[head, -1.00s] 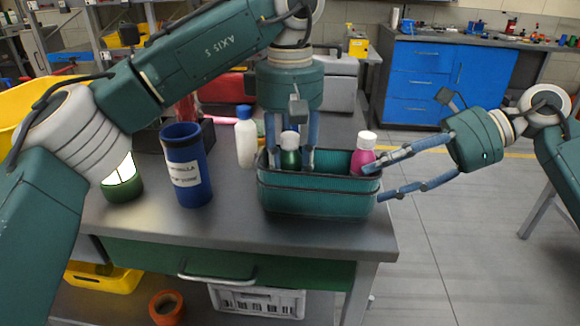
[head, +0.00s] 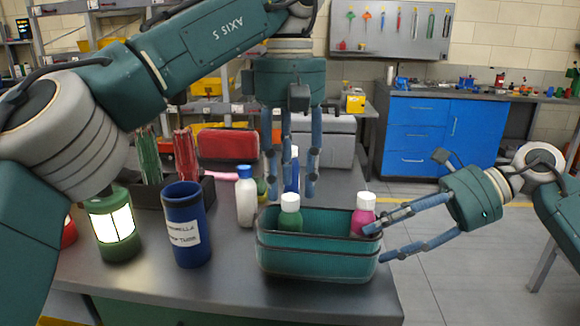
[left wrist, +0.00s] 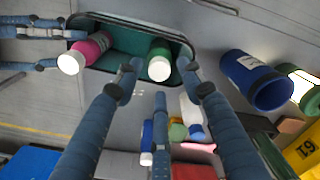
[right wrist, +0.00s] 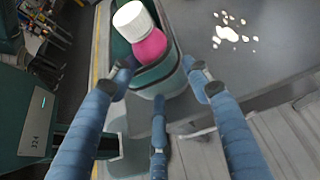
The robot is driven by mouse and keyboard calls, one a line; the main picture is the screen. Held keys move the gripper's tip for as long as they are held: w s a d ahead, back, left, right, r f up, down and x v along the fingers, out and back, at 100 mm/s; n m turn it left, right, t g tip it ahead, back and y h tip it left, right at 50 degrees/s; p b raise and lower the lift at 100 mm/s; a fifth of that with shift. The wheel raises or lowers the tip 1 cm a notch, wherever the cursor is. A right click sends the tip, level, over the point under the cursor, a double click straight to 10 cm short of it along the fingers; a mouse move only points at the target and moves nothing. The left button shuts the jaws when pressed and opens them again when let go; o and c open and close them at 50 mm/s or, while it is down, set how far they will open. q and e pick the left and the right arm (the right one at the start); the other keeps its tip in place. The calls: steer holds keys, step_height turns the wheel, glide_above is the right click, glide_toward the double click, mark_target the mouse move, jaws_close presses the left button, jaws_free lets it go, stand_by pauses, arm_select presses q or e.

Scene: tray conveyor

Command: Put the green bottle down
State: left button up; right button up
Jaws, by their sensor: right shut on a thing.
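The green bottle (head: 290,222) with a white cap stands in the left part of a teal bin (head: 310,262) on the table. My left gripper (head: 293,188) is open and empty just above and behind it. In the left wrist view the green bottle (left wrist: 159,58) shows past the spread fingertips, clear of them. A pink bottle (head: 362,222) with a white cap stands at the bin's right end. My right gripper (head: 374,240) is shut on the bin's right end. In the right wrist view its fingers straddle that end, beside the pink bottle (right wrist: 146,42).
A blue labelled container (head: 185,225), a white bottle with a blue cap (head: 246,200) and a green lantern (head: 113,225) stand left of the bin. A red box (head: 228,142) and a grey case (head: 325,140) are behind. The table's right edge is close to the bin.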

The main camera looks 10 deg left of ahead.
arm_select(q)
steer(key=shift+r, duration=1.05)
arm_select(e)
steer(key=shift+f, duration=0.25)
steer(key=o, duration=1.6)
arm_select(q)
steer(key=shift+f, duration=0.1)
arm_select(e)
steer(key=shift+o, duration=0.7)
steer(key=shift+r, duration=0.1)
